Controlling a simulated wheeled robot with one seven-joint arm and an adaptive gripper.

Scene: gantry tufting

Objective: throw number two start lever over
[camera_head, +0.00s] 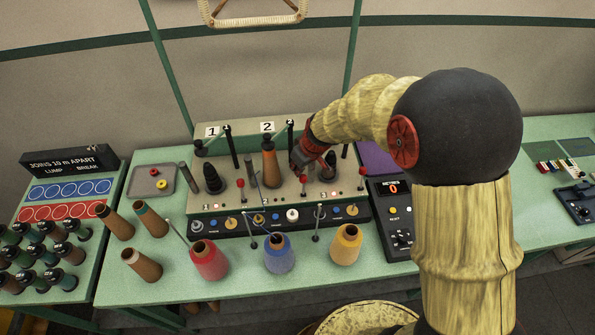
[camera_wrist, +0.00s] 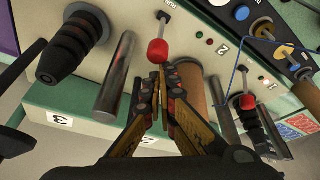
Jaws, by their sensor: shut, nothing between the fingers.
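The number two start lever shows in the wrist view as a red knob (camera_wrist: 158,51) on a short metal stem, beside a "2" plate. The stem's base is near a mark that seems to read "RUN". In the head view its red knob (camera_head: 303,179) stands just below my gripper (camera_head: 298,160). My gripper, also in the wrist view (camera_wrist: 160,76), is shut and empty. Its tips are close to the knob; I cannot tell whether they touch. Red knobs of the other levers stand at station one (camera_head: 240,183) and to the right (camera_head: 361,172).
A brown cone (camera_head: 270,166) stands close left of my gripper; a black holder (camera_wrist: 74,46) and metal post (camera_wrist: 116,74) are on its other side. Red (camera_head: 208,260), blue (camera_head: 279,256) and yellow (camera_head: 346,245) cones stand in front of the panel.

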